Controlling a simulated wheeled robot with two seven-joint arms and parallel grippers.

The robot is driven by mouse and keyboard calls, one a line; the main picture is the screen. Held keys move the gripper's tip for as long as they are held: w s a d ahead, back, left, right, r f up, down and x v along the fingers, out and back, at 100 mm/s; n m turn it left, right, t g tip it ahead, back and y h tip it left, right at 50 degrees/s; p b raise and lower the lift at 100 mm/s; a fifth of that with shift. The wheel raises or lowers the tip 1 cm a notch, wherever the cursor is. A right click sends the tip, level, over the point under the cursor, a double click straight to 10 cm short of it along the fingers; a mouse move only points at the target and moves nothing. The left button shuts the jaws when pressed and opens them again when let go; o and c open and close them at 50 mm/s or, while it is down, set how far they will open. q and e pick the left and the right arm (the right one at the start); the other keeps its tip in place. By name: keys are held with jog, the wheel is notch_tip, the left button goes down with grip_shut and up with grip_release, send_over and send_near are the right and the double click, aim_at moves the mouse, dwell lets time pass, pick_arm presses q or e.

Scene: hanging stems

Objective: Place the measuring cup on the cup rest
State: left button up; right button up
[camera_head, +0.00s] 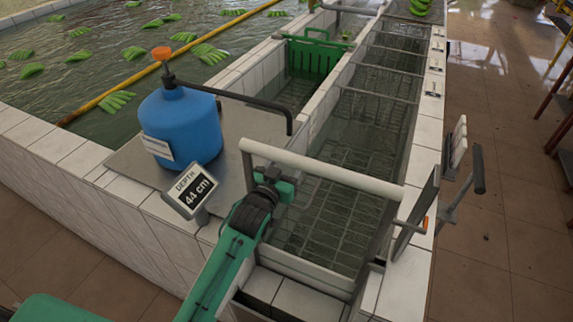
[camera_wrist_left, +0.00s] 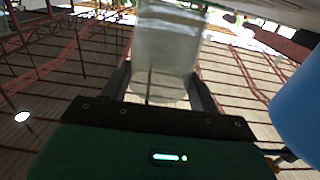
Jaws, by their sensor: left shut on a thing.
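My left gripper (camera_head: 275,184) reaches in from the bottom of the head view, close to the left end of a white bar. In the left wrist view its fingers (camera_wrist_left: 165,88) are shut on a pale, see-through vessel, which I take to be the measuring cup (camera_wrist_left: 165,50). I cannot make out the cup in the head view. A blue pump jug (camera_head: 180,125) with an orange knob stands left of the gripper; its blue side also shows in the left wrist view (camera_wrist_left: 300,105). I cannot pick out the cup rest. My right gripper is out of view.
The white bar (camera_head: 320,170) crosses the water channel (camera_head: 350,150). The jug's dark spout (camera_head: 250,100) bends down above the gripper. A depth sign (camera_head: 191,191) stands left of the arm. A green basket (camera_head: 313,55) is at the back; dark panels (camera_head: 415,215) stand at right.

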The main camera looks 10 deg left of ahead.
pick_arm(q)
jog(key=shift+f, duration=0.6)
jog(key=shift+f, duration=0.2)
jog(key=o, duration=1)
jog(key=shift+r, duration=0.1)
